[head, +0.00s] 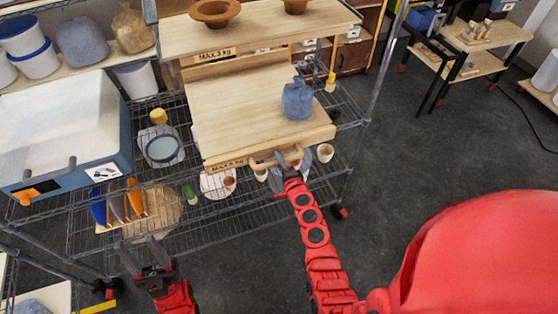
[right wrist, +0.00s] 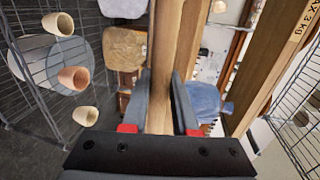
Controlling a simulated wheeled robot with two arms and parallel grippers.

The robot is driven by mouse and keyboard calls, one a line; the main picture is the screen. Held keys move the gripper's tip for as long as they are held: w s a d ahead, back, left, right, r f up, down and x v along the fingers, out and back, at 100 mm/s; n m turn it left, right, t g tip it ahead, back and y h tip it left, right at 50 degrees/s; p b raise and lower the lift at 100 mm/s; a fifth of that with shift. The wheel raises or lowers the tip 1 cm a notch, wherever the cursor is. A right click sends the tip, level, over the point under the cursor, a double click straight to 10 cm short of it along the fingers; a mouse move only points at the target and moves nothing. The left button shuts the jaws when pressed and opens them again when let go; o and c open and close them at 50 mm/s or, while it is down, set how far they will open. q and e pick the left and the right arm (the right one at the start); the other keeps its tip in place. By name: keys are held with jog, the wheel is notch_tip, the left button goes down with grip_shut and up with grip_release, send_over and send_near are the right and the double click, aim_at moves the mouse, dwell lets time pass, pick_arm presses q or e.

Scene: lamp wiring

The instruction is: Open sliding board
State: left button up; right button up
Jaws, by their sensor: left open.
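The sliding board (head: 232,107) is a light wooden board marked MAX 5 kg on its front edge. It sticks out from under the upper shelf, with a wooden handle (head: 266,163) on the front. My right gripper (head: 287,166) is at the right part of this handle. In the right wrist view its fingers (right wrist: 171,105) stand close together with wood between them, so it looks shut on the handle; the exact contact is hidden. A blue bag (head: 297,99) stands on the board's right side. My left gripper (head: 146,254) is open and empty, low in front of the rack.
An upper wooden board (head: 255,32) marked MAX 3 kg holds brown bowls. A blue-and-white case (head: 62,130) stands left. The wire rack's lower shelf holds small cups (head: 325,153), a white plate and colored plates in a holder (head: 118,205).

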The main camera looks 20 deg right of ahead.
grip_shut()
jog(key=shift+f, duration=0.1)
dwell(0.9)
